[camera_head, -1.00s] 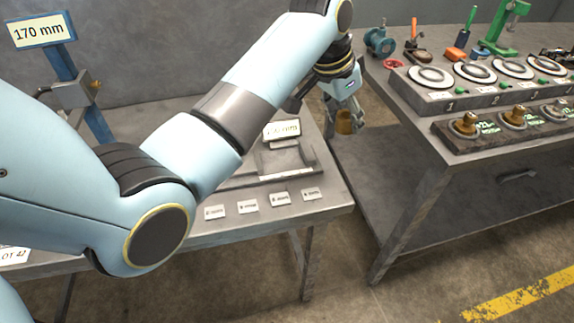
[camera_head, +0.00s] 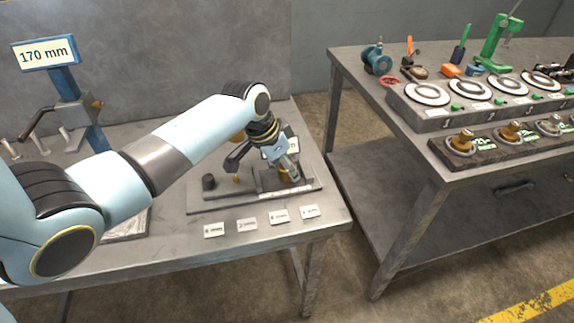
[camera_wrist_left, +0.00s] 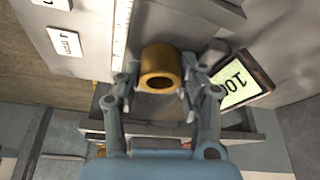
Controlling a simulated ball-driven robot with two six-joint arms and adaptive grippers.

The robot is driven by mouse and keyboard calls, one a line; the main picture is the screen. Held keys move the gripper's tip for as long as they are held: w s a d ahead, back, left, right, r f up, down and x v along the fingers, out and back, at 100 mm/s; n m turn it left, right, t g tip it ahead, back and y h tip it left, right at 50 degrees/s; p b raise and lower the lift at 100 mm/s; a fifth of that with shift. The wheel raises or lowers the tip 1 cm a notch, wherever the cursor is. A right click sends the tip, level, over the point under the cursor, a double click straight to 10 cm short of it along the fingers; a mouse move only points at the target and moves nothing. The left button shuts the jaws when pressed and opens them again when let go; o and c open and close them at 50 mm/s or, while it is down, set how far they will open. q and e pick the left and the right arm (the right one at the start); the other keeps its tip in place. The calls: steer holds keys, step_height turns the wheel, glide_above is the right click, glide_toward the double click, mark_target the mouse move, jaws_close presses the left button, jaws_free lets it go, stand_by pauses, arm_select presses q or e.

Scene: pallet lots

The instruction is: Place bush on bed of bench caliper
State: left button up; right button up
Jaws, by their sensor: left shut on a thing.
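The bush (camera_wrist_left: 157,60) is a short brass-coloured ring with a round hole. My left gripper (camera_head: 288,178) is shut on it; in the left wrist view its fingers (camera_wrist_left: 158,92) are on either side of the bush. In the head view the gripper points down over the right part of the bench caliper (camera_head: 222,203), a grey plate with a dark knob and a pale scale strip. The gripper hides most of the bush and part of the caliper there, and I cannot tell whether the bush touches the bed. My right gripper is not in view.
Several small labels (camera_head: 247,224) lie along the front of the left bench. The caliper's display (camera_wrist_left: 243,84) stands close to the gripper. A post with a 170 mm sign (camera_head: 45,53) stands at the left. The right table (camera_head: 440,165) holds brass parts and tools across a gap.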

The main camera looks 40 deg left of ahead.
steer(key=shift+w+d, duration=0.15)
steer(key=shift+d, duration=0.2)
arm_select(q)
steer(key=o, duration=0.9)
steer(key=shift+f, duration=0.1)
steer(key=shift+c, duration=0.2)
steer(key=shift+o, duration=0.7)
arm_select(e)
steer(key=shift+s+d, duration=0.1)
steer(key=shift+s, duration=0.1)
arm_select(q)
steer(key=shift+r, duration=0.35)
steer(key=p+v, duration=0.1)
steer(key=v, duration=1)
steer(key=shift+s+r, duration=0.25)
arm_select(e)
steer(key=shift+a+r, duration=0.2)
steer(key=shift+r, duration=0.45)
